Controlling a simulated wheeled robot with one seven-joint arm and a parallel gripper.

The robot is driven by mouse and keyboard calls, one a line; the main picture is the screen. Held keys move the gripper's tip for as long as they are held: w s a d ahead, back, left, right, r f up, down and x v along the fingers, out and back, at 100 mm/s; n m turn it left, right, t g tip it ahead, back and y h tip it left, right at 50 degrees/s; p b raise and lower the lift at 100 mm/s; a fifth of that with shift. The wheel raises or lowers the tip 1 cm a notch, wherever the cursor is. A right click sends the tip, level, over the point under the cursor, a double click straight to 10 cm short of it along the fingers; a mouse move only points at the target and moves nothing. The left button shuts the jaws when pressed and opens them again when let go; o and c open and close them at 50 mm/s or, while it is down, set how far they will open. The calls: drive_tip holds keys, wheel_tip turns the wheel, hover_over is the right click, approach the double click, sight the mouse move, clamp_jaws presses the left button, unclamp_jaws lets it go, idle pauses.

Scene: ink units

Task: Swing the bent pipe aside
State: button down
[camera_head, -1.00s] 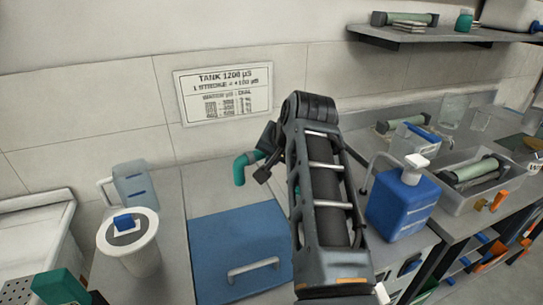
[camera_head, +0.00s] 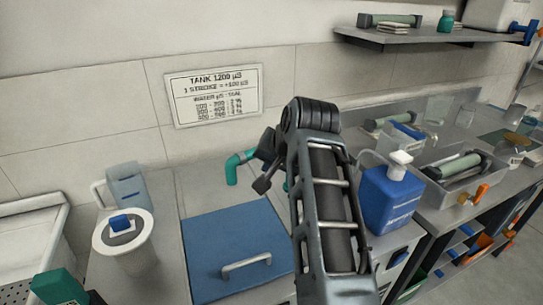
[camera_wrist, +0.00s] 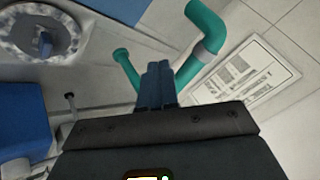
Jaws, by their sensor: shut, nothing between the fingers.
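The bent pipe (camera_head: 234,167) is teal and stands behind the blue lid, with its curved end on the left and downward. In the wrist view the pipe (camera_wrist: 208,22) shows its bend and a grey collar at upper right, just beyond my fingers. My gripper (camera_wrist: 159,70) is shut and empty, its two dark fingertips together beside the pipe. A gap between fingers and pipe cannot be judged. In the head view my gripper (camera_head: 262,172) is at the right of the pipe, and my arm hides the pipe's right part.
A blue lid (camera_head: 240,225) with a pale handle lies in front of the pipe. A white bucket (camera_head: 125,255) and a clear jug (camera_head: 128,183) stand left. A blue pump bottle (camera_head: 388,200) stands right of my arm. A sign (camera_head: 213,95) hangs on the wall behind.

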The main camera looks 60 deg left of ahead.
drive_tip(key=s+d+r+b, duration=0.1)
drive_tip(key=s+d+r, duration=0.1)
drive_tip(key=d+r, duration=0.3)
drive_tip(key=shift+r, duration=0.45)
drive_tip(key=shift+w+f, duration=0.1)
